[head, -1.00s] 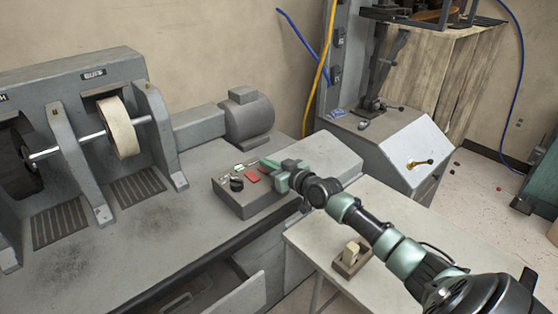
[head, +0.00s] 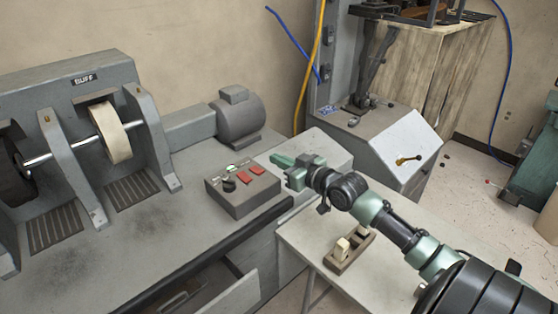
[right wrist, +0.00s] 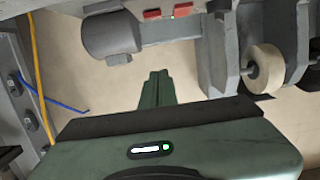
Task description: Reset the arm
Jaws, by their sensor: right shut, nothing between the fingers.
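My right arm reaches in from the lower right in the head view. Its green gripper (head: 283,161) is shut and empty. It hangs above the bench, just right of and behind the grey control box (head: 237,206), apart from the red buttons (head: 265,170). In the right wrist view the closed green fingers (right wrist: 157,88) stand together with nothing between them. My left gripper does not show.
The buffing machine (head: 85,85) with its pale wheel (head: 110,133) and the grey motor (head: 240,118) stand on the bench at left. A wooden block holder (head: 350,250) sits on the side table (head: 310,240). An open drawer (head: 235,296) juts out below the bench.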

